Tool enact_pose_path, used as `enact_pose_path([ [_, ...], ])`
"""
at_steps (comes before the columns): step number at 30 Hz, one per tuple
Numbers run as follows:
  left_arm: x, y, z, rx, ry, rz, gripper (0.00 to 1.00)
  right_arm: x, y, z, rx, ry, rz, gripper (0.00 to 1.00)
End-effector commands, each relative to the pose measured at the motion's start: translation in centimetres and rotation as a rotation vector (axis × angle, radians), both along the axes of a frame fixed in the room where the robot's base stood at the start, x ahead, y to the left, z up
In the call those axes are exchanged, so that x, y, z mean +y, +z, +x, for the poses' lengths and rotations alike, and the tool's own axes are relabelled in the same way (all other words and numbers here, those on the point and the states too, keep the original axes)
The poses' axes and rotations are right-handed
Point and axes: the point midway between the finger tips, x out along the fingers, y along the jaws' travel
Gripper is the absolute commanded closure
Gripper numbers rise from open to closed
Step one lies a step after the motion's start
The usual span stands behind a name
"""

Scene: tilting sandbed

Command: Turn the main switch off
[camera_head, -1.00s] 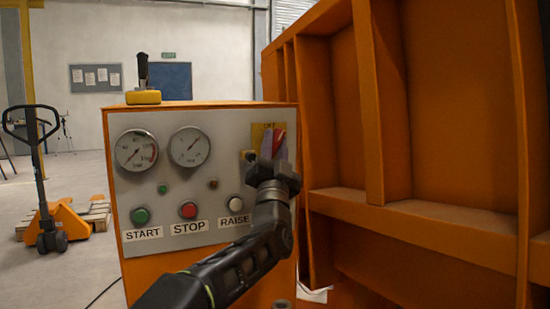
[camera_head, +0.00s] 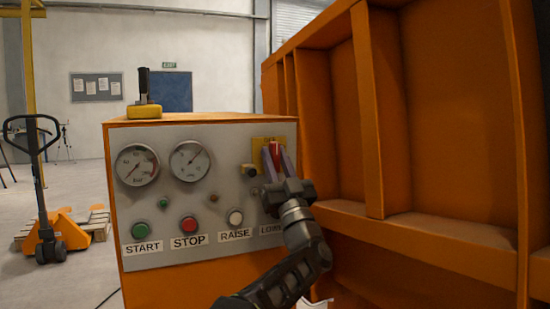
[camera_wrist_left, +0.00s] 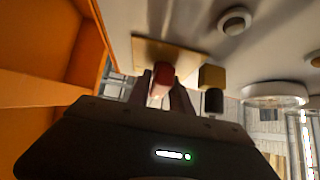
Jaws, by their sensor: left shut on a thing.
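The main switch is a red handle (camera_head: 276,149) on a yellow plate (camera_head: 261,146) at the upper right of the grey control panel (camera_head: 215,217). My left gripper (camera_head: 272,156) is shut on the red handle, with one finger on each side of it. In the left wrist view the red handle (camera_wrist_left: 162,80) shows between the fingers, in front of the yellow plate (camera_wrist_left: 165,52). The fingers and gripper body hide the lower part of the handle and some of the plate. My right gripper is not in view.
A small yellow block (camera_head: 249,170) sticks out left of the switch. Below are START (camera_head: 140,230), STOP (camera_head: 189,225) and RAISE (camera_head: 235,217) buttons; the LOWER label is partly hidden. The orange ribbed bed (camera_head: 450,110) stands close on the right. A pallet jack (camera_head: 46,235) stands at left.

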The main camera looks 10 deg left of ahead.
Motion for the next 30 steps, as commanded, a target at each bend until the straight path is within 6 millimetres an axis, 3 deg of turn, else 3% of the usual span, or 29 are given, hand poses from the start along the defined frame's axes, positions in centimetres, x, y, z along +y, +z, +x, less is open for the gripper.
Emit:
enact_pose_path([
  [6,0.0,0.0,0.0,0.000,-0.001,0.001,1.00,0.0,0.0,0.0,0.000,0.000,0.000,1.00],
  [7,0.0,0.0,0.0,0.000,-0.001,0.001,0.72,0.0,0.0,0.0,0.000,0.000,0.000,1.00],
  [12,0.0,0.1,0.0,0.000,-0.001,0.001,0.58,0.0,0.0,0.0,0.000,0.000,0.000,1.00],
  [23,-0.2,-0.2,-0.2,0.000,-0.001,0.001,0.58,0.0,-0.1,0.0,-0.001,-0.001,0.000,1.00],
  [30,-1.3,-2.3,-1.8,0.002,-0.004,0.001,0.58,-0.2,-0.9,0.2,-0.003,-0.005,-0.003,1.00],
])
